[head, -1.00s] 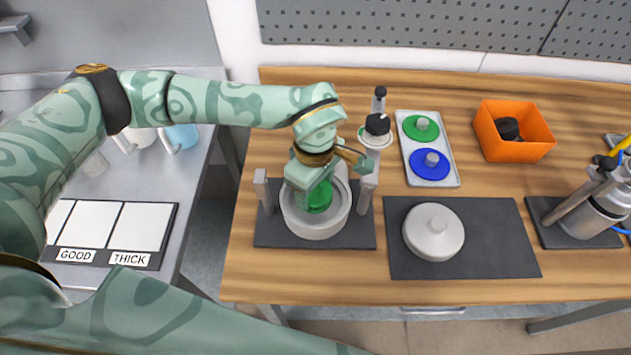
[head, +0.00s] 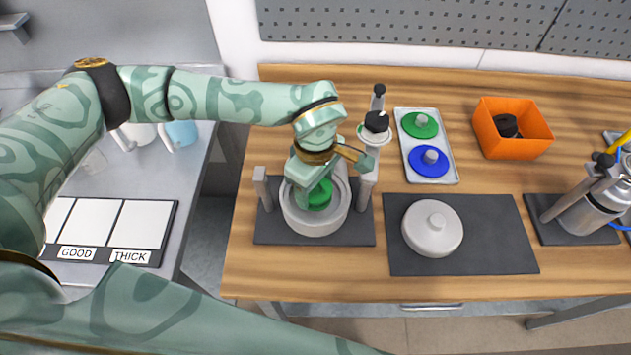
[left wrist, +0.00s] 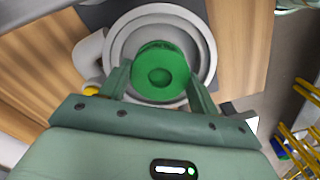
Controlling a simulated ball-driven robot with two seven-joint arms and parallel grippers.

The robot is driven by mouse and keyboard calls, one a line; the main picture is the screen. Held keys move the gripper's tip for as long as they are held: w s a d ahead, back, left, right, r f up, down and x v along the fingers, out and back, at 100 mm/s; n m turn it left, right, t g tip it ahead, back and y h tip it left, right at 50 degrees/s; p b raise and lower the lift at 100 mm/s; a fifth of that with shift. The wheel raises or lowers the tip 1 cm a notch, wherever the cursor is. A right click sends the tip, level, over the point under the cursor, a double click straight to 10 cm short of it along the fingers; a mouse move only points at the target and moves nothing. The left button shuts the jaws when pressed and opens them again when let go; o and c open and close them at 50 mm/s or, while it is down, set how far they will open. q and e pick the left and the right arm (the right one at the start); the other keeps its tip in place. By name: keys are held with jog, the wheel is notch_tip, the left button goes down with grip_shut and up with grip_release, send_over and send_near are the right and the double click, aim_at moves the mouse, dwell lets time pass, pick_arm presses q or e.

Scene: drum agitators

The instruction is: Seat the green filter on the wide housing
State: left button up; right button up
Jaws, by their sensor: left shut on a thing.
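The green filter (head: 320,194) is round, with a darker centre in the left wrist view (left wrist: 160,76). My left gripper (head: 312,188) is shut on it, one finger on each side. The wide housing (head: 316,222) is a pale grey ring-shaped bowl on a dark mat. The gripper holds the filter within the outline of the housing's opening, nearer one side of the rim in the left wrist view (left wrist: 120,38). I cannot tell whether the filter touches the housing's floor. My right gripper is not in view.
Grey posts (head: 262,187) flank the housing. A black-topped part (head: 377,122) stands close behind the gripper. A grey lid (head: 433,230) lies on a dark mat to the right. A tray (head: 427,183) holds green and blue knobbed discs. An orange bin (head: 513,148) stands at the back right.

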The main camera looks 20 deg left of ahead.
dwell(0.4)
pick_arm(q)
jog(key=shift+f, duration=0.3)
jog(key=shift+f+b, duration=0.3)
dwell(0.5)
jog(key=shift+f, duration=0.2)
dwell(0.6)
jog(key=o, duration=1)
jog(key=shift+o, duration=0.2)
notch_tip(320, 180, up, 16)
jog(key=p, duration=0.1)
jog(key=shift+r, duration=0.2)
